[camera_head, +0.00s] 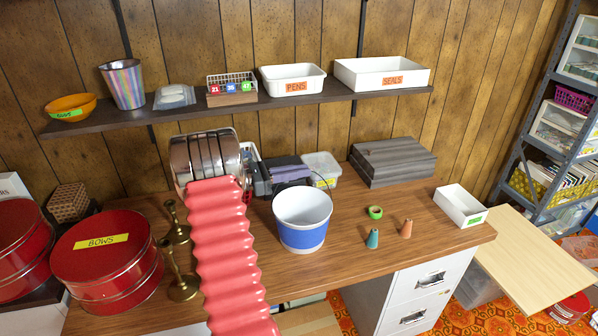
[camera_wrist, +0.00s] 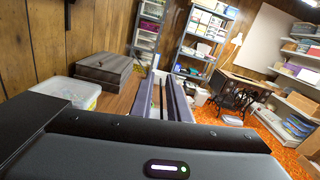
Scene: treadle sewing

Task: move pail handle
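A white pail (camera_head: 302,238) with a blue band stands upright and open on the wooden desk in the head view. A thin dark curved line shows just behind its rim; I cannot tell whether it is the pail's handle. My gripper (camera_head: 289,172) is behind the pail, at the end of my red ribbed arm, and partly hidden by the arm's shiny end. In the wrist view its two purple-grey fingers (camera_wrist: 158,95) point away with a narrow gap between them and nothing visibly held. The pail does not show in the wrist view.
A clear tub (camera_head: 322,168) and a grey wooden box (camera_head: 392,162) stand behind the pail. A green ring (camera_head: 375,212), two small cones and a white tray (camera_head: 460,206) lie to the right. Brass candlesticks (camera_head: 180,275) stand left of my arm. A shelf (camera_head: 230,108) hangs above.

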